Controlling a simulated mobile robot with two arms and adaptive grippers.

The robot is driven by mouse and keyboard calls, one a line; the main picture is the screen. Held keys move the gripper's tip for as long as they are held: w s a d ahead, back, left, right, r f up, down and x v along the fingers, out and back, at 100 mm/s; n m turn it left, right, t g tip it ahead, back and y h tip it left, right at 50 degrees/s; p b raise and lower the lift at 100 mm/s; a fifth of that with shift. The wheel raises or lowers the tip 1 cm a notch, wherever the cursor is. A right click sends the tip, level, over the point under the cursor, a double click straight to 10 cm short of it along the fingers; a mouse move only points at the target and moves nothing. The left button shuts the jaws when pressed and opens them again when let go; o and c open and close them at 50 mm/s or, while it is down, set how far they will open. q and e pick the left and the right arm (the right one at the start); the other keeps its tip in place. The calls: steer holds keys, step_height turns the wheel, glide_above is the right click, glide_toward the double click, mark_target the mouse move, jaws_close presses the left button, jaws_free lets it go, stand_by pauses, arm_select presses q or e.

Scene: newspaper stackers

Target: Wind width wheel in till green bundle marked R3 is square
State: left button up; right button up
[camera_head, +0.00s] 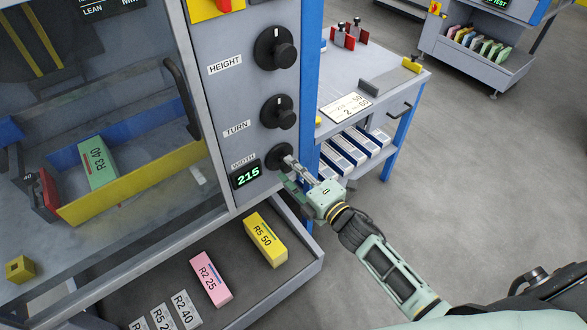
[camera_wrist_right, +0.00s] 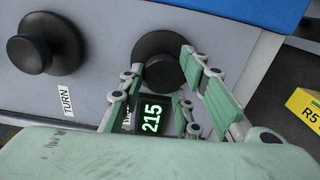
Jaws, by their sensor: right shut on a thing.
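The width wheel (camera_head: 278,157) is a black knob at the bottom of the grey panel, beside the "WIDTH" label. Its display (camera_head: 246,174) reads 215. My right gripper (camera_head: 289,161) is at this wheel, shut on it. In the right wrist view my right gripper's fingers (camera_wrist_right: 163,75) lie on either side of the black width wheel (camera_wrist_right: 160,48). The green bundle (camera_head: 98,162), marked "R3 40", lies behind the clear window, between a blue wall and a yellow wall (camera_head: 150,182). It looks slanted to the yellow wall. My left gripper is not in view.
The TURN knob (camera_head: 278,112) and HEIGHT knob (camera_head: 274,48) sit above. A yellow "R5 50" bundle (camera_head: 265,240) and a pink "R2 25" bundle (camera_head: 210,278) lie on the lower tray. A side table (camera_head: 400,85) stands at right, with open floor (camera_head: 480,180) beyond.

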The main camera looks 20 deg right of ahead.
steer(key=shift+w+r, duration=0.1)
steer(key=shift+r, duration=0.25)
steer(key=shift+w+d+r+m+p, duration=0.15)
steer(key=shift+m+p, duration=0.5)
steer(key=shift+m, duration=1.4)
steer(key=shift+w+d+m+p, duration=0.15)
steer(key=shift+m+p, duration=0.5)
steer(key=shift+m, duration=1.4)
steer(key=shift+s, duration=0.1)
steer(key=o, duration=1)
steer(key=shift+o, duration=0.2)
steer(key=shift+s+f, duration=0.15)
steer(key=shift+f, duration=0.1)
